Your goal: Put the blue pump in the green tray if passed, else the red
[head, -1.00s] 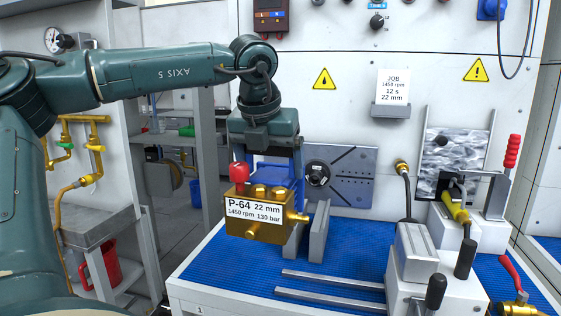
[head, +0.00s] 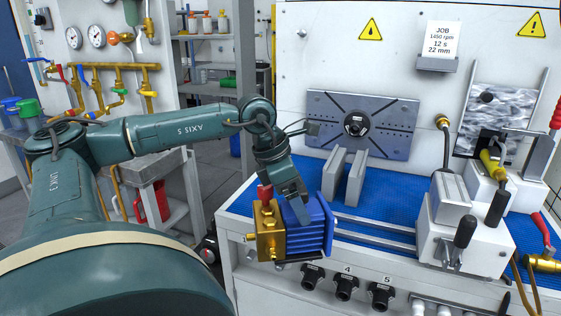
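The blue pump (head: 308,228) has a finned blue body, a brass block (head: 268,232) on its left end and a red cap (head: 265,192) on top. My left gripper (head: 297,205) is shut on the blue body from above and holds it, slightly tilted, at the bench's front left edge. The pump's label faces out of view. A small green container (head: 28,107) stands at the far left beside a blue one; I cannot tell if it is the green tray. No red tray is clearly seen. My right gripper is out of view.
The blue-matted bench (head: 395,205) carries two grey upright plates (head: 345,178), rails and a white clamp unit (head: 465,235). A job card (head: 440,38) reads 1450 rpm, 12 s, 22 mm.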

